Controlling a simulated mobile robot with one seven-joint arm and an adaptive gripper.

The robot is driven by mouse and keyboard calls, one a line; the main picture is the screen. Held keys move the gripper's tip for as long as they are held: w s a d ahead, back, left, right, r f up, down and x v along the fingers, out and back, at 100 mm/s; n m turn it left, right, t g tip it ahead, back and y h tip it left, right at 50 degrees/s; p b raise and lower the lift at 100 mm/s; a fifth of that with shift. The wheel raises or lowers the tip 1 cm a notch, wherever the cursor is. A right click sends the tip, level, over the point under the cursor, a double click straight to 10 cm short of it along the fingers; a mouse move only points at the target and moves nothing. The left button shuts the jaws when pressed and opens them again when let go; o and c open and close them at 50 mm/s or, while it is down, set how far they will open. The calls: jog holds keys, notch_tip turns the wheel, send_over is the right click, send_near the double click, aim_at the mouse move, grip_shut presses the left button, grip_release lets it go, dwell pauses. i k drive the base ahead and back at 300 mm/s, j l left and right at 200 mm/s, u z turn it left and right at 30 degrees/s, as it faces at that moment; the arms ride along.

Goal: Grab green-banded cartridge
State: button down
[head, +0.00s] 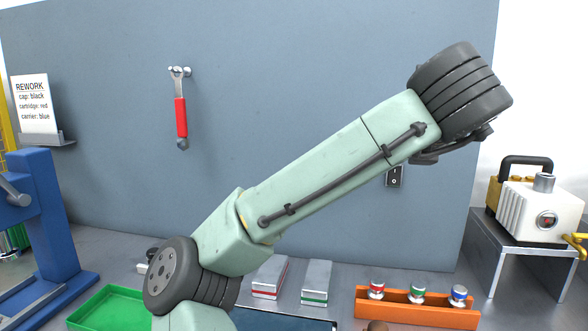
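A small upright cylinder with a green band (418,293) stands in an orange rack (400,312) at the lower right. It is between a red-banded cylinder (376,289) and a blue-banded one (459,295). A pale grey block with a green band (317,279) also lies on the bench, left of the rack, beside a similar red-banded block (270,276). I cannot tell from this view which green-banded piece is the cartridge. My arm crosses the picture in front of the wall. My gripper is not in view.
A green tray (100,308) and a blue press-like frame (45,215) are at left. A rework sign (32,104) stands on a wall shelf. A red-handled wrench (181,115) hangs on the wall. A white machine (540,212) stands on a metal stand (520,246) at right.

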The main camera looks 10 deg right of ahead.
aim_at(415, 296)
jog(key=k+j, duration=0.65)
jog(key=k, duration=0.25)
